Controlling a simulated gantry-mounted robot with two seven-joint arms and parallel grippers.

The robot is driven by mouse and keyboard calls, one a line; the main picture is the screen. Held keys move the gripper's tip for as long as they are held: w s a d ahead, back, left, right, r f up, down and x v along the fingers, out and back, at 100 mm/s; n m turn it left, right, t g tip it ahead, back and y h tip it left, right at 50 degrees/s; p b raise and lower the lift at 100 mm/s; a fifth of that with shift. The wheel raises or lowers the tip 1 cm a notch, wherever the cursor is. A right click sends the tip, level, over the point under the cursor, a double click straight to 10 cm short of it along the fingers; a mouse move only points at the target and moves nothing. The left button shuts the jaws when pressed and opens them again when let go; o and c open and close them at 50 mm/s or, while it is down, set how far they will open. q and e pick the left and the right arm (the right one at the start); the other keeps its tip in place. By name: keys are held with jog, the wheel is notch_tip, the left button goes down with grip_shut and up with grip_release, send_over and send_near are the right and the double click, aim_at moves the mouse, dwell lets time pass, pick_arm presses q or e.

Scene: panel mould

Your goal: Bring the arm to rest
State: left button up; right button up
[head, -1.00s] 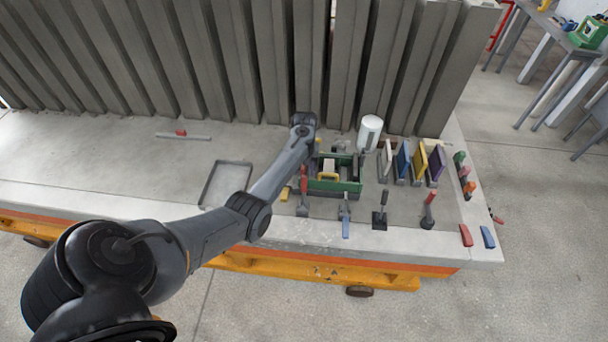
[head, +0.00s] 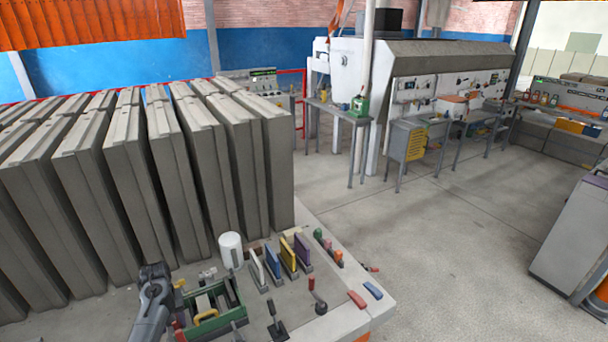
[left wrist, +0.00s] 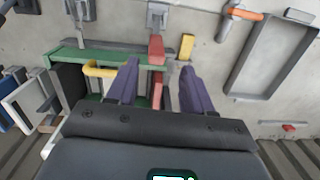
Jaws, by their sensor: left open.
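My left arm (head: 153,300) comes in at the lower left of the head view, over the slab beside a green toolbox (head: 236,315). Its fingertips are hidden there. In the left wrist view my left gripper (left wrist: 158,75) has its two purple fingers spread apart. A red bar (left wrist: 156,50) shows in the gap between the fingers, beside the end of the toolbox (left wrist: 100,56); I cannot tell whether they touch it. My right arm is not in view.
Tall grey panels (head: 190,170) stand in a row behind the tools. A shallow grey tray (left wrist: 272,50) lies on the slab. Open floor (head: 440,240) lies to the right.

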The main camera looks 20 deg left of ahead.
pick_arm(q)
jog(key=s+d+r+m+t+p, duration=0.1)
jog(key=s+d+r+m+p, duration=0.1)
jog(key=s+d+r+m, duration=0.2)
jog(key=s+d+r+m+t+p, duration=0.2)
jog(key=s+d, duration=0.8)
jog(key=d, duration=1)
jog(key=s+d+r+m+t+p, duration=0.1)
jog(key=s+d+r+m+p, duration=0.2)
jog(key=d, duration=0.9)
jog(key=s+r+m, duration=0.3)
jog(key=s, duration=0.1)
jog(key=shift+s+d+r, duration=0.15)
jog(key=shift+s+r, duration=0.15)
jog(key=shift+s, duration=0.05)
